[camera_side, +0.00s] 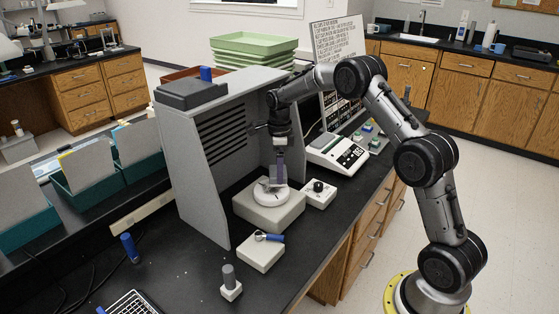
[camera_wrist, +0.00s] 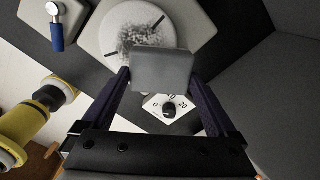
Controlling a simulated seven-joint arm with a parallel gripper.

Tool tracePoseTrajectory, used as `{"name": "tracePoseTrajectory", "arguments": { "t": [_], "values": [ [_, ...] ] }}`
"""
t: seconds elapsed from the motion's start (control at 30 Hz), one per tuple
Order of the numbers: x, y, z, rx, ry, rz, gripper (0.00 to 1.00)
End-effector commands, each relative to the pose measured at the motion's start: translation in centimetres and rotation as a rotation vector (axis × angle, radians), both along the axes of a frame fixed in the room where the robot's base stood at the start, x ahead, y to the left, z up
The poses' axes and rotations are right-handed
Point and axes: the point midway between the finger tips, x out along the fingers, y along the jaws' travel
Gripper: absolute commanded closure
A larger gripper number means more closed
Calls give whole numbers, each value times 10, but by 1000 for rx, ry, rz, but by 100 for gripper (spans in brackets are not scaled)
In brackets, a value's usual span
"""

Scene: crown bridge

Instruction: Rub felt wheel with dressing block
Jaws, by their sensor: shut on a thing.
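The felt wheel (camera_side: 268,198) is a white disc lying flat on a pale square base (camera_side: 262,216). In the wrist view the felt wheel (camera_wrist: 116,32) has a grey, rough patch and dark marks at its edge. My gripper (camera_side: 279,180) points down over the wheel. In the wrist view my gripper (camera_wrist: 160,82) is shut on the grey dressing block (camera_wrist: 161,67), which overlaps the near edge of the wheel. I cannot tell whether block and wheel touch. In the side view the block is hard to tell from the fingers.
A grey hood (camera_side: 205,150) stands close behind and left. A dial box (camera_side: 318,194) sits right of the base. A blue-handled tool lies on a pale block (camera_side: 260,254) in front, near a small post stand (camera_side: 231,286). A keypad device (camera_side: 337,153) stands at right.

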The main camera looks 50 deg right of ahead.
Motion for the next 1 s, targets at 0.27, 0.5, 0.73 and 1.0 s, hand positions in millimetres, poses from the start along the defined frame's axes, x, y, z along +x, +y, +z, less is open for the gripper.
{"name": "tracePoseTrajectory", "arguments": {
  "t": [0.27, 0.5, 0.73, 1.0],
  "values": [
    [0, 23, -11, 1, 2, 2, 59],
    [0, 45, -12, 2, 3, 1, 59],
    [0, 66, -11, 1, 3, 2, 59],
    [0, 62, -11, 1, 3, -2, 59]
  ]
}}
